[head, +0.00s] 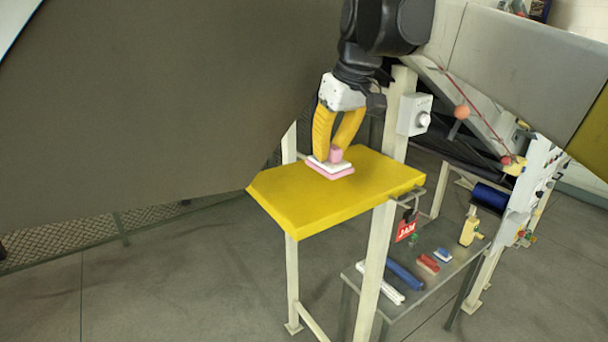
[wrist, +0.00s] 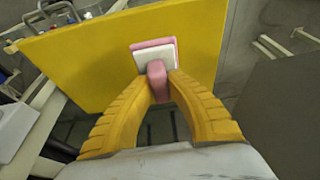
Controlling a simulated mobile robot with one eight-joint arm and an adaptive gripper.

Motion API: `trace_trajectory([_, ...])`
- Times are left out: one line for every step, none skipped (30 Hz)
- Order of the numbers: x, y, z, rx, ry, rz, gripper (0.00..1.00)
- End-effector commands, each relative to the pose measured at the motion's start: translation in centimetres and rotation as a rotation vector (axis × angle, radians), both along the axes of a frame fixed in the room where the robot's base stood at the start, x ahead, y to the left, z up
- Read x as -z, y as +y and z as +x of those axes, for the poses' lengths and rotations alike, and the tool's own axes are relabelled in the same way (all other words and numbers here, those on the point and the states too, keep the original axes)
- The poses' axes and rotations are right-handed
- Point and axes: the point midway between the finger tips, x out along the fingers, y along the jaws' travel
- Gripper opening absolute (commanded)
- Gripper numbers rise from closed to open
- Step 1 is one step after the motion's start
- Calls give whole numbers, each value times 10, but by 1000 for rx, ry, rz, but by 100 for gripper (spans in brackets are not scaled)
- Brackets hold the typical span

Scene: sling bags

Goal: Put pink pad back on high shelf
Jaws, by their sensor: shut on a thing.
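The pink pad (head: 331,167) has a pink base, a white layer and a pink grip block on top. It is at the yellow high shelf (head: 290,207), near the middle of its surface in the head view. My gripper (head: 336,150) is above it with its yellow fingers shut on the pink block. In the wrist view, the pad (wrist: 153,53) shows beyond the fingertips of my gripper (wrist: 157,78), against the yellow shelf (wrist: 90,65). I cannot tell whether the pad's underside touches the shelf.
A lower grey shelf (head: 425,285) holds a red block (head: 428,264), blue and white bars and a yellow bottle (head: 469,227). The shelf around the pad is clear.

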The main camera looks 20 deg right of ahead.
Motion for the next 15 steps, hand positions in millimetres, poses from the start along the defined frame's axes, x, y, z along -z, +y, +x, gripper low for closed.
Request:
trace_trajectory([4,10,-1,-4,0,0,0])
trace_trajectory([7,14,-1,-3,0,-1,0])
trace_trajectory([10,19,-1,-3,-1,-2,0])
trace_trajectory([12,21,-1,-2,0,-2,0])
trace_trajectory([14,23,-1,-1,0,-1,0])
trace_trajectory([15,26,-1,0,-1,-2,0])
trace_trajectory([17,26,-1,0,-1,-2,0])
trace_trajectory([19,27,-1,0,-1,-2,0])
trace_trajectory([24,27,-1,1,-1,-2,0])
trace_trajectory([29,27,-1,1,-1,-2,0])
trace_trajectory([34,27,-1,1,-1,-2,0])
trace_trajectory([40,27,-2,1,-1,-2,0])
trace_trajectory([45,27,-1,1,-1,-2,0])
trace_trajectory([49,27,-1,1,-1,-2,0])
trace_trajectory([52,27,-2,1,-1,-2,0])
